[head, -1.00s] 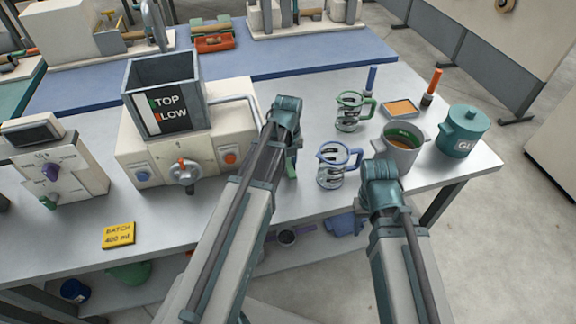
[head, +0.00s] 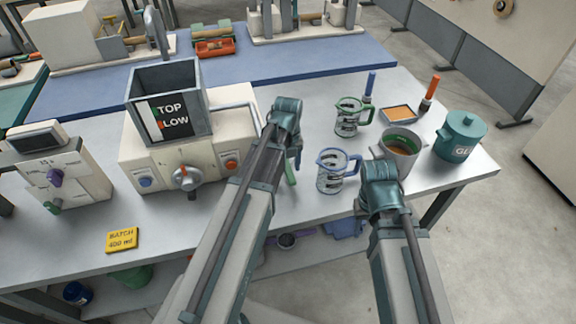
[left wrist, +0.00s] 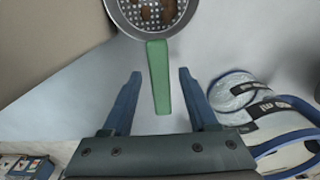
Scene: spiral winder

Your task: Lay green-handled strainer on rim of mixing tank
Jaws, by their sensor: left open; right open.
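The green-handled strainer (left wrist: 158,78) shows in the left wrist view, its handle between my left gripper's fingers and its round perforated bowl beyond, with brown bits in it. In the head view only part of its green handle (head: 290,173) shows beside my left arm; the bowl is hidden. My left gripper (left wrist: 160,73) is open, with a gap on both sides of the handle. An open square grey tank (head: 136,95), marked TOP and LOW, stands on the cream machine to the left. My right gripper (head: 384,196) is open by the front right table edge, its fingers mostly hidden.
A blue-handled jug (head: 333,172) stands right of my left gripper, a green-handled jug (head: 348,117) behind it. A grey pot (head: 398,157), a lidded teal pot (head: 461,137) and an orange tray (head: 398,114) stand at right. The table's front left is mostly clear around a yellow batch card (head: 122,240).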

